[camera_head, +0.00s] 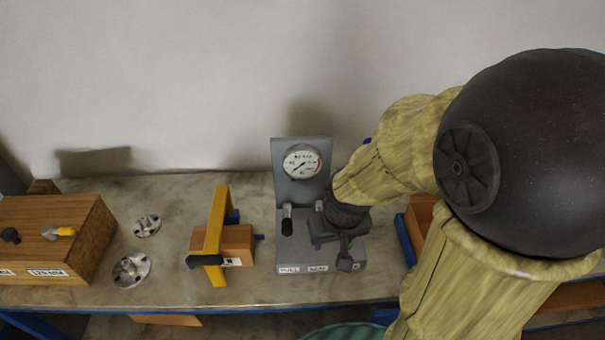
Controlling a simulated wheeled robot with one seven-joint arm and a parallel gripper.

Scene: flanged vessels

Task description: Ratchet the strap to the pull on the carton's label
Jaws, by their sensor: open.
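A small brown carton (238,238) stands on the bench left of centre, with a white label (231,262) low on its front; its print is too small to read. A yellow strap (215,225) runs over it, with a black ratchet handle (205,260) at its front. Right of it stands a grey stand (290,255) with a round dial gauge (302,163) and a black-gripped lever (287,222). My gripper (343,250) is open over the right part of the stand's base. Whether its fingers are around anything there is hard to see.
A wooden box (80,215) with a black knob and a yellow-handled item on top stands at the far left. Two metal flanges (131,269) (147,226) lie between it and the strap. A blue-edged brown container (414,225) is partly hidden behind my arm.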

